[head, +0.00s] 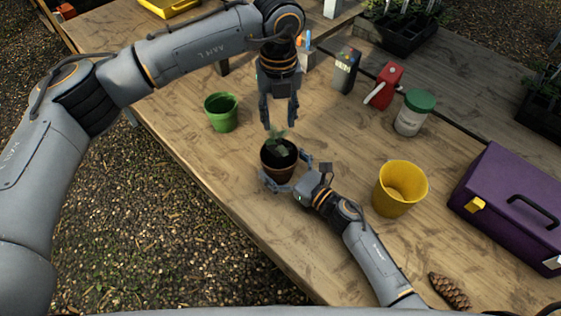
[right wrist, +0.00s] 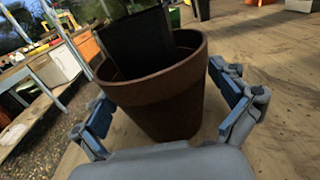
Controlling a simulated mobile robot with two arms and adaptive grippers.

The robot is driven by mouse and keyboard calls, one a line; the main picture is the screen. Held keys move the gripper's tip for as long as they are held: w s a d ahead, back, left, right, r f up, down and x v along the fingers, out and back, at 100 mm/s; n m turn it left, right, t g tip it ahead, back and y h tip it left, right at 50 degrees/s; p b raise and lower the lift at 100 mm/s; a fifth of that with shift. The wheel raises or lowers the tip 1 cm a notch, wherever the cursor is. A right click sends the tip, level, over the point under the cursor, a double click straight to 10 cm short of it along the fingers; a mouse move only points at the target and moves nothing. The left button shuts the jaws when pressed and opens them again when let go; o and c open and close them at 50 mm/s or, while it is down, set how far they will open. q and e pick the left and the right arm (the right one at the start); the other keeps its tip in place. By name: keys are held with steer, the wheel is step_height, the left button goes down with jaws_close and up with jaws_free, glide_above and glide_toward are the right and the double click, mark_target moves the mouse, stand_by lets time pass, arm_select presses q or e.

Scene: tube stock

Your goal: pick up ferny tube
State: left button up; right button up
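A brown pot (head: 277,172) stands on the table, and small green leaves (head: 277,137) show at its mouth. In the right wrist view a black square tube (right wrist: 138,44) rises from inside the brown pot (right wrist: 160,105); it appears to be the ferny tube, though its foliage is out of that view. My left gripper (head: 279,122) points down just above the leaves, its fingers apart with nothing seen between them. My right gripper (head: 285,170) has a finger on either side of the brown pot, close to its wall; whether they touch it is unclear.
A green pot (head: 222,114) stands left of the brown pot, a yellow pot (head: 400,188) to the right. Beyond are a white jar with green lid (head: 411,112), a red item (head: 384,84) and a dark box (head: 345,70). A purple toolbox (head: 510,205) and a pine cone (head: 449,290) lie right.

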mark_target(279, 146)
steer(key=c, duration=0.8)
arm_select(q)
steer(key=o, duration=0.6)
steer(key=shift+c, duration=0.2)
steer(key=shift+o, duration=0.9)
steer(key=shift+r+n, duration=0.1)
steer(key=shift+n, duration=0.5)
step_height(279, 146, down, 6)
steer(key=n, duration=0.5)
steer(key=shift+s+r, duration=0.1)
steer(key=shift+s, duration=0.05)
steer(key=shift+w+f, duration=0.2)
steer(key=shift+f, duration=2.45)
